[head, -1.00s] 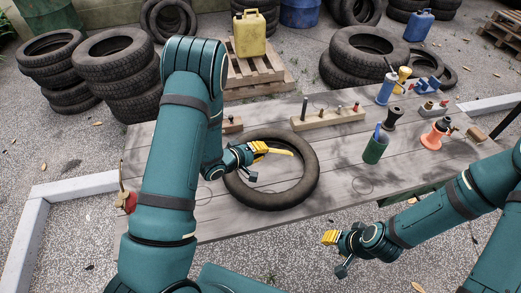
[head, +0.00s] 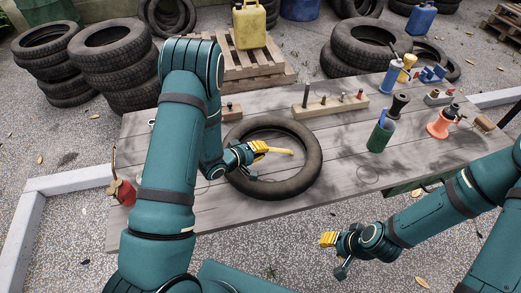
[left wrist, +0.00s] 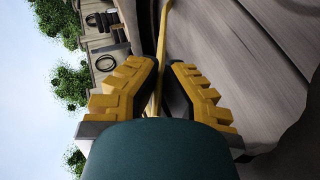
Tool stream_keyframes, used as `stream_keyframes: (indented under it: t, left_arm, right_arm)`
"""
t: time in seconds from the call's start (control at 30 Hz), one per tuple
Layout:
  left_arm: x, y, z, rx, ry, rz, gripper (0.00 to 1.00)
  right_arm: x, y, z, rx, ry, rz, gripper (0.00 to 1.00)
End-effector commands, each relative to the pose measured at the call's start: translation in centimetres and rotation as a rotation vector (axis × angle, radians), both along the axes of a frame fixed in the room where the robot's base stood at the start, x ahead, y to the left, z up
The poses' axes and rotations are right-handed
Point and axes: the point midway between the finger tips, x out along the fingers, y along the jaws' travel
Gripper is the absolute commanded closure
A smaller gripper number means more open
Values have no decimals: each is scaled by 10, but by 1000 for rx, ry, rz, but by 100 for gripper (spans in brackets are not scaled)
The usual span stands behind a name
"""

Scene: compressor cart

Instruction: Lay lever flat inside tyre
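A black tyre (head: 313,163) lies flat on the grey plank table. My left gripper (head: 262,147) reaches over its left side and, in the head view, its yellow fingers appear within the tyre's opening. They are shut on a thin yellow lever (head: 281,152), which points right across the opening towards the inner rim. In the left wrist view the lever (left wrist: 165,25) runs between the two fingers (left wrist: 163,66). Its height above the table cannot be told. My right gripper (head: 327,239) hangs in front of the table with nothing visible in it; its finger gap cannot be made out.
A wooden block with pegs (head: 332,106) stands behind the tyre. A green cup (head: 380,136), an orange spool (head: 440,124) and bottles stand at the right. A red item (head: 124,192) is at the table's left edge. Bare planks lie right of the tyre.

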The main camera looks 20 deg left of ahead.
Motion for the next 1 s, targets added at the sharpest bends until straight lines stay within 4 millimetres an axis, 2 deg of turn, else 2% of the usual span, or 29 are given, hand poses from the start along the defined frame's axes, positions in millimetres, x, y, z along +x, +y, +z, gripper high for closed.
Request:
stream_keyframes:
  t: [0.07, 0.17, 0.2, 0.57, 0.77, 1.0]
  left_arm:
    - [0, 0, 1, 0, 0, 0, 100]
    - [0, 0, 0, 0, 0, 0, 66]
    - [0, 0, 0, 0, 0, 0, 61]
    - [-3, 3, 2, -1, 0, 1, 61]
    - [-26, 18, 14, -2, 1, 8, 61]
    - [-65, 42, 34, -1, -1, 7, 61]
  right_arm:
    - [0, 0, 0, 0, 0, 0, 61]
    - [0, 0, 0, 0, 0, 0, 61]
    - [0, 0, 0, 0, 0, 0, 61]
    - [0, 0, 0, 0, 0, 0, 61]
    - [0, 0, 0, 0, 0, 0, 61]
    - [0, 0, 0, 0, 0, 0, 61]
